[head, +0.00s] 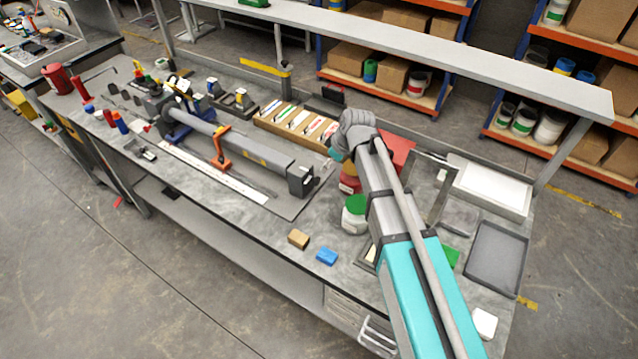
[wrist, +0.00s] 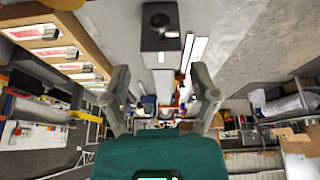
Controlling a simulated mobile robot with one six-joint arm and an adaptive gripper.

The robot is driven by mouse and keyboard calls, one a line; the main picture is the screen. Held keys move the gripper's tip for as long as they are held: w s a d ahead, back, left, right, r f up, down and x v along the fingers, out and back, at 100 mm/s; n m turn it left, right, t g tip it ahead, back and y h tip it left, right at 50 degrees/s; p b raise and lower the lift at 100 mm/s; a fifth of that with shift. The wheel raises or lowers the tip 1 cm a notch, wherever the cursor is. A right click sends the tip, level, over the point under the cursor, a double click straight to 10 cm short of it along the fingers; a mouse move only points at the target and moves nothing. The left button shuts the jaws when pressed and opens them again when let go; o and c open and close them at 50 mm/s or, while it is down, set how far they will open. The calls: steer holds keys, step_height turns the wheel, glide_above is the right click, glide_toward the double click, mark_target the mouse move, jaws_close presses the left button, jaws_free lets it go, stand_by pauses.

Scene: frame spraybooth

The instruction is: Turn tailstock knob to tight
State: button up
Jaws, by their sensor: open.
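The tailstock (head: 301,181) is a dark block at the right end of a long grey fixture on the bench. In the wrist view the tailstock (wrist: 160,42) is at the top centre, with a round black knob (wrist: 160,20) on its face. In the head view the knob is too small to make out surely. My gripper (wrist: 160,85) is open and empty, its two fingers spread below the knob in the wrist view and not touching it. In the head view my wrist is right of the tailstock, above the bench; the fingertips are hidden there.
An orange clamp (head: 221,150) straddles the grey bar. A wooden box of labelled cards (head: 290,122) lies behind the tailstock. The bench front before the tailstock is mostly clear.

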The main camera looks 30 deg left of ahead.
mark_target(318, 180)
steer(key=shift+b+x, duration=5)
steer(key=shift+x, duration=0.7)
steer(key=shift+d, duration=0.1)
steer(key=shift+c, duration=0.2)
jaws_close()
